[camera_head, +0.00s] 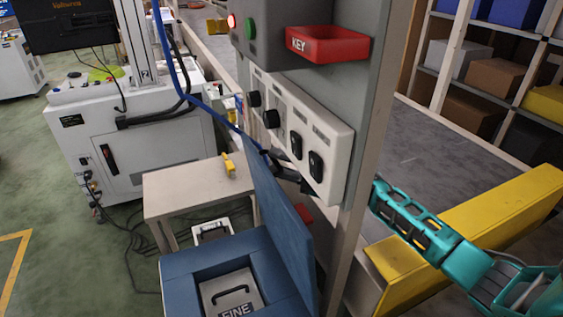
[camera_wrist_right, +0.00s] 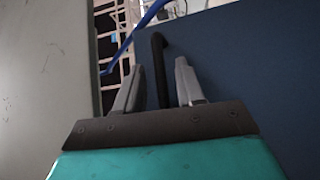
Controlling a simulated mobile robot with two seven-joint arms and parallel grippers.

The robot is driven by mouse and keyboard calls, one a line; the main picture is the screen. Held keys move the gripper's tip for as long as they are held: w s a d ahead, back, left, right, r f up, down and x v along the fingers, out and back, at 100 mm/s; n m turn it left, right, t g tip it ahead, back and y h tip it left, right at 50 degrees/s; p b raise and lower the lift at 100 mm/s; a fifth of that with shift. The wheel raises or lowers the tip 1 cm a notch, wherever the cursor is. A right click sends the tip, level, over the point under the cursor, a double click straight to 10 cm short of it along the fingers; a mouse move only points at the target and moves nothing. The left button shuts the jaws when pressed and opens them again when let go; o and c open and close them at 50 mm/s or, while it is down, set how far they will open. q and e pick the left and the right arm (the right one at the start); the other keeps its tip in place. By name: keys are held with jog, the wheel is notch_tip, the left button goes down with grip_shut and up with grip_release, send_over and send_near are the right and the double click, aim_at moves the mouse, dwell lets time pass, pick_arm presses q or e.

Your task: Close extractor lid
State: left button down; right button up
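The extractor (camera_head: 182,272) is a blue box at the bottom of the head view. Its lid (camera_head: 278,222) stands open and nearly upright at the box's right side. A case marked FINE (camera_head: 232,295) sits inside the box. My right gripper (camera_head: 282,168) is near the lid's top, partly hidden by the control panel. In the right wrist view its fingers (camera_wrist_right: 160,65) are apart, with a black curved bar (camera_wrist_right: 161,82) between them. The blue lid surface (camera_wrist_right: 255,85) fills the right side there. Contact with the bar is unclear. My left gripper is not in view.
A grey post with a switch panel (camera_head: 318,150) and red KEY tray (camera_head: 328,47) stands beside the lid. A blue cable (camera_head: 215,113) runs down to the lid area. A small table (camera_head: 185,190) stands behind the box. A yellow barrier (camera_head: 490,220) is at right.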

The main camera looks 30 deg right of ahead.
jog(key=shift+c, duration=0.3)
grip_shut()
dwell(0.4)
